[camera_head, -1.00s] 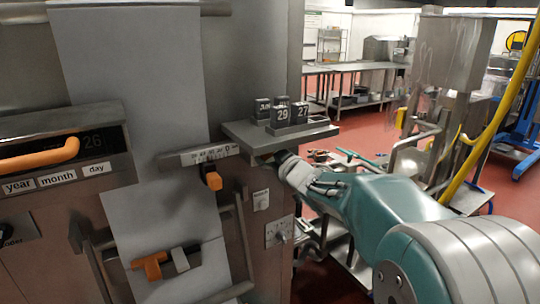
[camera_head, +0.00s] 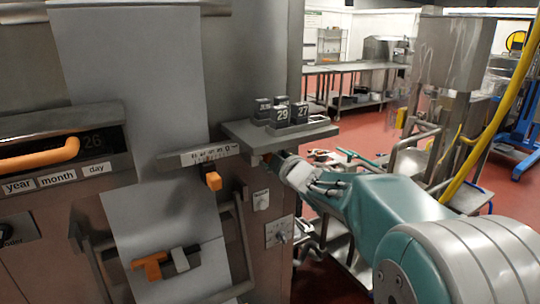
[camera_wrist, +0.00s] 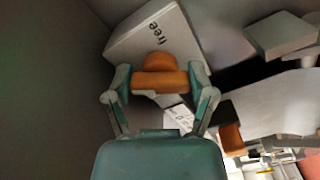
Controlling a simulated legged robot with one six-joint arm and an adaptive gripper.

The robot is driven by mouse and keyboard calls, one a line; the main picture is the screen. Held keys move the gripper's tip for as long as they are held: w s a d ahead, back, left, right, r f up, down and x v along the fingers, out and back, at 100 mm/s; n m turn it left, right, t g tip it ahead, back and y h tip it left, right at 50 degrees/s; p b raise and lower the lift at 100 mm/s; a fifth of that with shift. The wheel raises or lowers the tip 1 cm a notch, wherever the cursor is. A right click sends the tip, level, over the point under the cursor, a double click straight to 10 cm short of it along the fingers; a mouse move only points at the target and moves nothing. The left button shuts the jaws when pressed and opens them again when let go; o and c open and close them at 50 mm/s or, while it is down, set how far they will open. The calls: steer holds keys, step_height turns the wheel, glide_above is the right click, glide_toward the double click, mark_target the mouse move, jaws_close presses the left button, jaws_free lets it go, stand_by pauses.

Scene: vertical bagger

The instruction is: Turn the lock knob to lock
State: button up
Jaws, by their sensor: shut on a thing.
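The orange lock knob (camera_wrist: 159,62) is in the wrist view, with a rounded top and a wider bar across it. It sits in front of a pale plate (camera_wrist: 140,33) that reads "free". My gripper (camera_wrist: 160,82) has one finger on each side of the bar and is shut on it. In the head view my gripper (camera_head: 284,166) is at the machine's right side, just under a small grey shelf. The knob is mostly hidden there by the shelf and my gripper.
The grey shelf (camera_head: 250,131) carries small date blocks (camera_head: 284,115) close above my gripper. A scale with an orange pointer (camera_head: 213,180) is to its left. A switch plate (camera_head: 279,231) is below. Carts and a yellow hose (camera_head: 489,126) stand at right.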

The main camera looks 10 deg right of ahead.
steer(key=shift+r+n, duration=0.15)
steer(key=shift+n, duration=2.85)
steer(key=o, duration=1)
steer(key=shift+v, duration=2.5)
steer(key=shift+d, duration=0.1)
steer(key=v, duration=1.2)
